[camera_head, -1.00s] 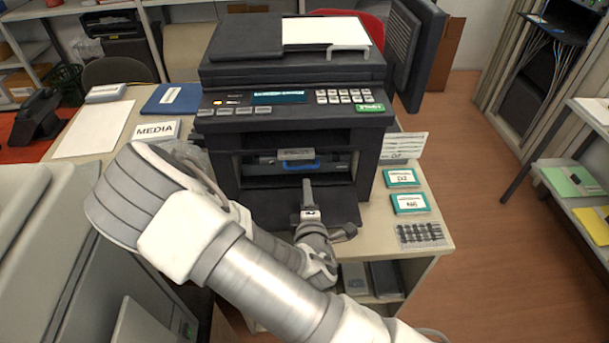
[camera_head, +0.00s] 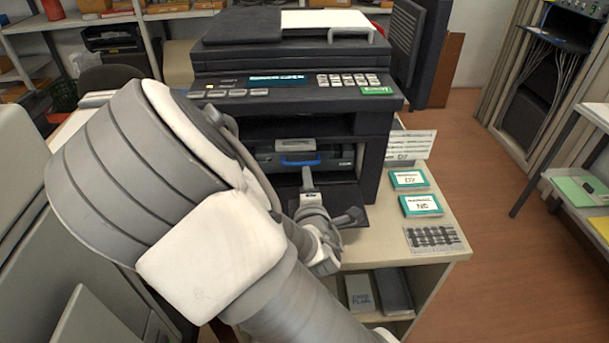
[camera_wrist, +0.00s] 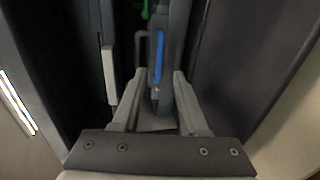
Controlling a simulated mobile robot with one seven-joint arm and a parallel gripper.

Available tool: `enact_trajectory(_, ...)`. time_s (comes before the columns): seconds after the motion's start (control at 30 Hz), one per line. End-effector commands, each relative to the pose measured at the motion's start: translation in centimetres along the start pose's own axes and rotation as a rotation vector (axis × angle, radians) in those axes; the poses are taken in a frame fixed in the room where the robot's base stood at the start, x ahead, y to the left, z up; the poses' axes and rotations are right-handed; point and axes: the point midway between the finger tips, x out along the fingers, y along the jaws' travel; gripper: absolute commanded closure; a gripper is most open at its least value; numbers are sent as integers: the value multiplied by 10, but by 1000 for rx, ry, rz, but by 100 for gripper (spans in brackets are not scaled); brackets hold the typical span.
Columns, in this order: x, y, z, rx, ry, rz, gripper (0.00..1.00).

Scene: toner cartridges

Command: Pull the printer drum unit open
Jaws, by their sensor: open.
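The black printer (camera_head: 225,120) stands on the desk with its front flap (camera_head: 350,197) folded down. In its front opening sits the drum unit (camera_head: 340,157), a dark grey block with a blue handle (camera_head: 300,161). My gripper (camera_head: 307,172) is just in front of and slightly below the handle in the head view. In the wrist view my gripper (camera_wrist: 155,80) is open, with the blue handle (camera_wrist: 158,57) beyond and roughly between its fingertips. No contact with the handle is visible. The drum unit's rear is hidden inside the printer.
Two teal-edged boxes (camera_head: 408,179) (camera_head: 421,205) and a dark patterned sheet (camera_head: 432,238) lie on the desk (camera_head: 385,250) right of the printer. A labelled card (camera_head: 411,146) stands behind them. A grey machine (camera_head: 20,190) is at the left. The floor at right is open.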

Motion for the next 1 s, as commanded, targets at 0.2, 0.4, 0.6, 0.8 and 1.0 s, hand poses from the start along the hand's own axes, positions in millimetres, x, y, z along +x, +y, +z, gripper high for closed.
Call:
enact_trajectory(0.2,50,-1,1,0,-2,4,57)
enact_trajectory(0.4,74,0,0,-1,-1,2,57)
enact_trajectory(0.6,83,1,0,-1,-1,2,57)
enact_trajectory(0.8,83,1,0,-1,-1,2,57)
enact_trajectory(1.0,83,1,0,-1,-1,2,88)
